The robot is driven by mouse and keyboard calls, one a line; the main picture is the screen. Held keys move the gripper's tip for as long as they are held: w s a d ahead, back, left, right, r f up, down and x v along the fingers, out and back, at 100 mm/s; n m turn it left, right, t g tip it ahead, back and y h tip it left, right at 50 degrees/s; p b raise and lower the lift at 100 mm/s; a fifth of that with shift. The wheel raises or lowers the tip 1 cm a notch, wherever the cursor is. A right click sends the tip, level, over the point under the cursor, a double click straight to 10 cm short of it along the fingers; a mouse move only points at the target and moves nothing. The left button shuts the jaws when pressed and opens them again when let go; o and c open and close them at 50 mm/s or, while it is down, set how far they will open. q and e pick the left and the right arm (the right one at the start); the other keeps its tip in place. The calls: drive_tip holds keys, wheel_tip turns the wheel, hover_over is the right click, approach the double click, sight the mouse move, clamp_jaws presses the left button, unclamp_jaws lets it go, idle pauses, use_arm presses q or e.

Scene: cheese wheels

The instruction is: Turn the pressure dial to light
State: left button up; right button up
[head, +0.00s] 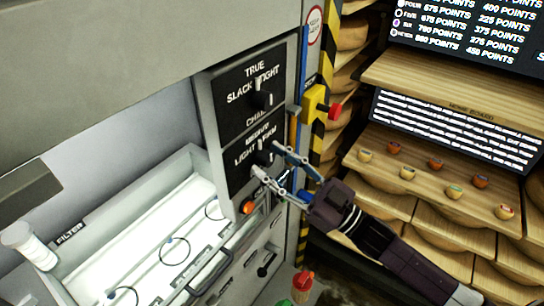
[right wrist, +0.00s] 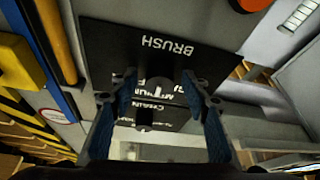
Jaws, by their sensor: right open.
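The pressure dial (head: 264,157) is a dark knob on the lower black panel (head: 238,177), with LIGHT lettered at its left and a partly covered word at its right. In the right wrist view the dial (right wrist: 158,88) shows between the fingers, on the panel lettered BRUSH (right wrist: 125,40). I cannot tell which setting it points to. My right gripper (head: 268,161) is open, with its fingers on either side of the dial; it also shows in the right wrist view (right wrist: 158,78). I cannot tell whether the fingers touch the knob. My left gripper is not in view.
Another dial (head: 262,100) sits just above, on a panel lettered SLACK and TIGHT. A yellow box with a red button (head: 334,112) is close at the right. An orange button (head: 248,207) is below. A white tray (head: 130,262) lies left; wooden shelves (head: 440,85) stand right.

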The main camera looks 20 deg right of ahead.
drive_tip(key=shift+w+a, duration=0.1)
drive_tip(key=c, duration=1.1)
drive_tip(key=shift+n, duration=0.3)
drive_tip(key=n+g+y+b, duration=0.1)
drive_tip(key=n+g+b, duration=0.1)
drive_tip(key=n, duration=0.2)
drive_tip(key=shift+w+n, duration=0.1)
drive_tip(key=shift+n, duration=0.3)
drive_tip(key=shift+d+r+n+g+y+b, duration=0.1)
drive_tip(key=shift+n+g+y+b, duration=0.2)
drive_tip(key=shift+n+g, duration=0.95)
drive_tip(key=shift+d+r+n+g+y+b, duration=0.1)
drive_tip(key=shift+n+g+y+b, duration=0.2)
drive_tip(key=shift+n, duration=1.75)
